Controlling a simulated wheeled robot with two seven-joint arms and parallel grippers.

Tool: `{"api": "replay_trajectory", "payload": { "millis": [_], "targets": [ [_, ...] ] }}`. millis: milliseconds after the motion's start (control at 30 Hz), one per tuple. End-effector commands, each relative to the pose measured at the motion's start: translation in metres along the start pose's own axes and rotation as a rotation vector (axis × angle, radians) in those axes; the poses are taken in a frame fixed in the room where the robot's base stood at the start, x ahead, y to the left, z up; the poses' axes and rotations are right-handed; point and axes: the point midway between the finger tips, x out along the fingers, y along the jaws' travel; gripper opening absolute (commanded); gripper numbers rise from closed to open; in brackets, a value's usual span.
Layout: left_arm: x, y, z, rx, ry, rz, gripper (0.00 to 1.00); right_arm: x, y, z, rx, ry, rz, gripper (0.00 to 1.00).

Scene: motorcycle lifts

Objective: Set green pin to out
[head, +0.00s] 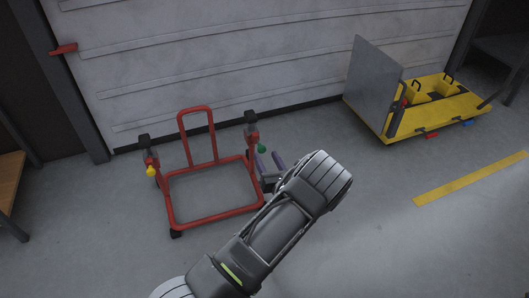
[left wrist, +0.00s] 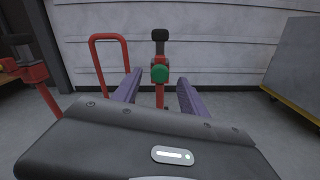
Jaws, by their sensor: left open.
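The green pin (head: 262,148) is a round green knob on the right upright of a red wheeled stand (head: 218,200). In the left wrist view the green pin (left wrist: 159,74) faces me on its red post, between and beyond the fingers. My left gripper (head: 268,163) is open, with purple fingers beside the right upright. In the left wrist view its fingers (left wrist: 158,90) stand apart with nothing between them. I cannot tell the exact gap to the pin. My right gripper is in neither view.
A yellow knob (head: 151,171) sits on the stand's left upright. A yellow platform lift (head: 455,107) with an upright grey panel (head: 374,85) stands at the back right. A ribbed grey shutter (head: 250,50) closes the back.

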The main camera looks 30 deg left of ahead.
Motion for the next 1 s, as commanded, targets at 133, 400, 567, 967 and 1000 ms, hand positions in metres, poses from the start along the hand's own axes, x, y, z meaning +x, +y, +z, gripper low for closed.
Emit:
{"api": "replay_trajectory", "payload": {
  "millis": [133, 400, 567, 967, 1000],
  "targets": [
    [-0.026, 0.0, 0.003, 0.003, 0.0, -0.004, 0.5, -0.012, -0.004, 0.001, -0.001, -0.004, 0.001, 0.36],
    [-0.049, 0.0, 0.001, 0.001, -0.001, -0.001, 0.5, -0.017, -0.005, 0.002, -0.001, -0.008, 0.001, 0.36],
    [-0.049, 0.0, 0.0, 0.0, -0.001, 0.0, 0.5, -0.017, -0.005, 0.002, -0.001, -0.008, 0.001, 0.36],
    [-0.049, 0.001, 0.005, 0.0, -0.001, 0.0, 0.5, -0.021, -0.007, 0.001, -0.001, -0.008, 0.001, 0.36],
    [-0.049, 0.002, 0.009, 0.0, -0.001, 0.0, 0.5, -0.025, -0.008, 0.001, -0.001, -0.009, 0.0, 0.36]
  ]
}}
